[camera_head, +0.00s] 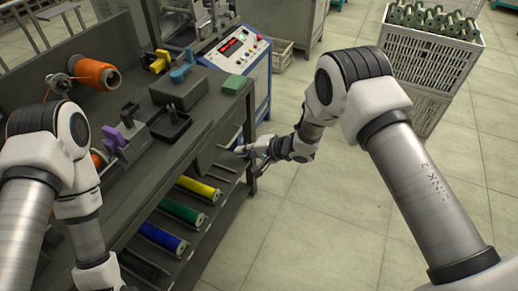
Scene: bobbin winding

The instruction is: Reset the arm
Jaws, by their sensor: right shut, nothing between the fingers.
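My right arm comes in from the right and reaches toward the workbench's right side. My right gripper (250,151) is shut and empty, beside the right end of the lower shelf, near its metal rods. My left arm is folded at the left edge in front of the bench, pointing down. Its gripper is out of the picture below.
Yellow (199,187), green (183,211) and blue (163,238) spools lie on the lower shelf.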

